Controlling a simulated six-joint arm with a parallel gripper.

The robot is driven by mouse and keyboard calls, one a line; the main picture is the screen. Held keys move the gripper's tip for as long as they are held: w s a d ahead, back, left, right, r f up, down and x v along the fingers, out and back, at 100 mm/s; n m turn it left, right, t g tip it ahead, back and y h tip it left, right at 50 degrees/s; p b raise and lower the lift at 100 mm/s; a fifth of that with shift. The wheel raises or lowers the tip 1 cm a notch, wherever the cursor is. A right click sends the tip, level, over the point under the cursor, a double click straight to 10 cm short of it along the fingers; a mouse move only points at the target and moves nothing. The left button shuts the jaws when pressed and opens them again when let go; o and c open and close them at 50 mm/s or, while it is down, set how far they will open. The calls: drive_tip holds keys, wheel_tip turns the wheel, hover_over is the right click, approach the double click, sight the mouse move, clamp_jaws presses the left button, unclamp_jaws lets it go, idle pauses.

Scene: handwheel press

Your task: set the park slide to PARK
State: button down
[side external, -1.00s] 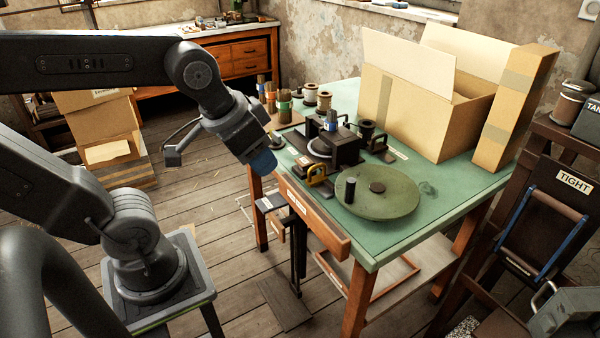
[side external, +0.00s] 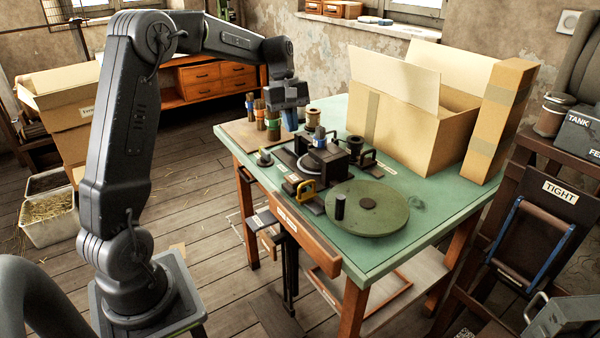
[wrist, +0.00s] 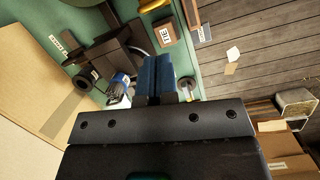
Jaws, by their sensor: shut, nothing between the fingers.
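The press (side external: 322,158) is a dark block-like machine on the green table, with a round green handwheel (side external: 367,208) at its front right. A yellow handle (side external: 304,188) sits at the press's front left. A small knobbed fitting (side external: 265,158) lies on the table left of the press. I cannot tell which part is the park slide, and no PARK marking is readable. My gripper (side external: 290,120) is shut and empty, pointing down above the back left of the press. In the wrist view its blue fingers (wrist: 154,76) are together, with the press beyond them.
Several brushes and bottles (side external: 262,117) and spools (side external: 312,118) stand close beside and behind my gripper. A large open cardboard box (side external: 410,125) fills the table's back right. The table's front right corner (side external: 385,258) is clear.

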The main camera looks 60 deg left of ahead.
drive_tip(key=w+a+f+n, duration=0.2)
drive_tip(key=a+f, duration=0.2)
drive_tip(key=a, duration=0.1)
drive_tip(key=shift+n+h, duration=0.3)
drive_tip(key=shift+h, duration=0.1)
drive_tip(key=x, duration=0.6)
drive_tip(key=s+x, duration=0.1)
drive_tip(key=x, duration=0.3)
drive_tip(key=shift+d, duration=0.15)
drive_tip(key=shift+w+d+f, duration=0.1)
drive_tip(key=shift+d, duration=1.15)
drive_tip(key=shift+d+f, duration=0.1)
drive_tip(key=shift+d, duration=0.5)
drive_tip(key=shift+d, duration=0.1)
drive_tip(key=shift+d, duration=2)
